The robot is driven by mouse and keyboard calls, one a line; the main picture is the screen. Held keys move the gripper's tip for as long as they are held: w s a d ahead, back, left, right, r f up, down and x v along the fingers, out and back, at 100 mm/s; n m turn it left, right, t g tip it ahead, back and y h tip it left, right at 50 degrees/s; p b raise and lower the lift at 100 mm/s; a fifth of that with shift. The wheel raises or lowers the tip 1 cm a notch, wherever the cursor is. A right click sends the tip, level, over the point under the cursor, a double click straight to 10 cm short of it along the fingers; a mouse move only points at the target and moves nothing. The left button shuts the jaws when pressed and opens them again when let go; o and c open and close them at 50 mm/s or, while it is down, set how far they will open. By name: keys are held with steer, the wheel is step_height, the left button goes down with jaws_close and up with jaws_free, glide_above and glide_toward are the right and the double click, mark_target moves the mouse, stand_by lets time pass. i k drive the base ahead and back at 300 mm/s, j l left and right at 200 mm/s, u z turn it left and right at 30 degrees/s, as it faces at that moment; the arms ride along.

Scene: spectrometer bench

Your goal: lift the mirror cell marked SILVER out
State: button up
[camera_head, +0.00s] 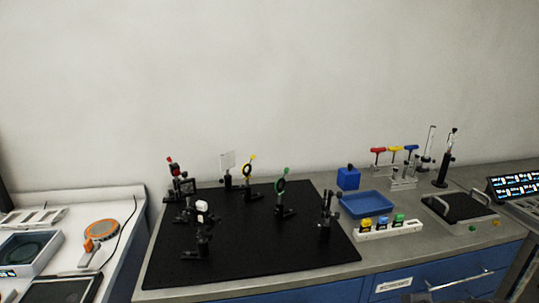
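No label reading SILVER is legible in the head view, so I cannot tell which part is that mirror cell. Several small optical mounts on black posts stand on the black breadboard (290,259). Among them are a mount with a yellow ring (247,170), one with a green ring (281,186) and one with a red top (172,168). A white rack (388,231) on the bench to the right holds small pieces with yellow, blue and green tops. My gripper is not in view.
A blue tray (367,205) and a blue block (348,178) sit right of the breadboard. A stand with red, yellow and blue T-handled tools (395,150) is behind. A black-topped tray with handles (460,208) stands farther right. The breadboard's front is mostly clear.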

mark_target(201, 207)
steer(key=u, duration=1.3)
